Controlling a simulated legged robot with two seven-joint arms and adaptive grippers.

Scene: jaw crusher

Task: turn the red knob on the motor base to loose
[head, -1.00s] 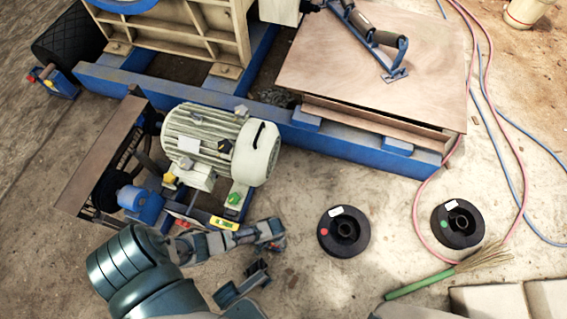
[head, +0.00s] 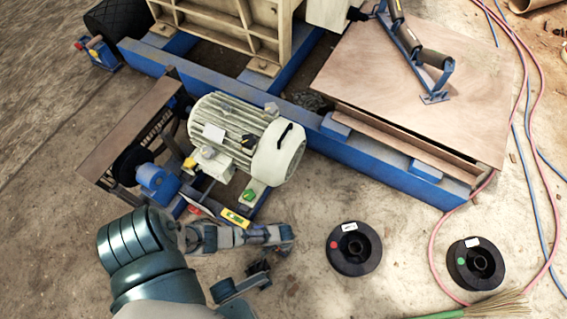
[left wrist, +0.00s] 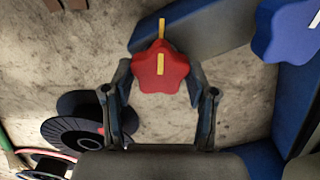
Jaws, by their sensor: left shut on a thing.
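The red knob (left wrist: 161,68), star-shaped with a yellow stripe, is in the middle of the left wrist view. Its stripe lies roughly in line with a yellow mark (left wrist: 162,28) on the blue base just above it. My left gripper (left wrist: 160,74) is shut on the knob, one finger on each side. A blue star-shaped knob (left wrist: 292,30) is at the upper right. In the head view the cream motor (head: 245,138) sits on its blue base, with my left arm in front. I cannot make out the gripped knob there. My right gripper is not in view.
Two black spools (head: 354,248) (head: 475,263) lie on the floor right of my arm. A blue beam (head: 385,170) runs behind the motor. Floor between motor and spools is clear.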

